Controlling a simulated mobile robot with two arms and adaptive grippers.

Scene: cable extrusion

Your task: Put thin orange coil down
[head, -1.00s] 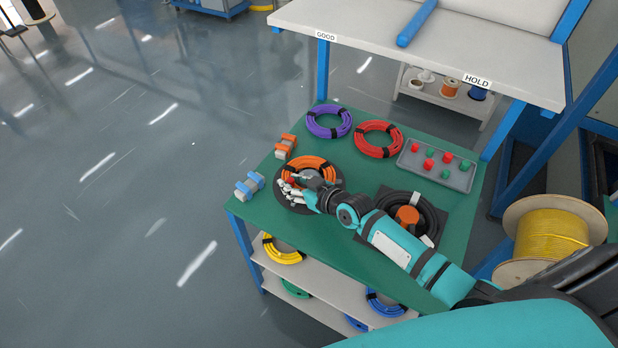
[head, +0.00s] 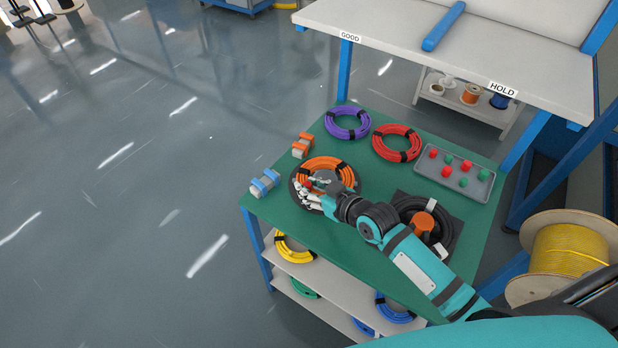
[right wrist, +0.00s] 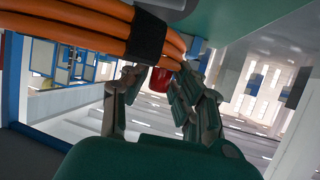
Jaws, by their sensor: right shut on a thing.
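The thin orange coil (head: 314,166), bound with black bands, is over a round dark pad (head: 298,200) on the green table (head: 280,215). I cannot tell whether it rests on the pad or hangs just above it. My right gripper (head: 314,192) is at the coil's near side, its fingers shut on it. In the right wrist view the orange strands (right wrist: 75,25) with a black band cross the top, close by the fingers (right wrist: 155,95). A small red piece (right wrist: 160,79) shows between the fingers. My left gripper is not in view.
On the table are a purple coil (head: 347,123), a red coil (head: 397,143), a grey tray (head: 480,186) of red and green pieces, and a black coil (head: 447,218). Small orange (head: 303,146) and blue (head: 265,183) clamp-like pieces sit at the left edge. A white shelf (head: 400,40) stands behind.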

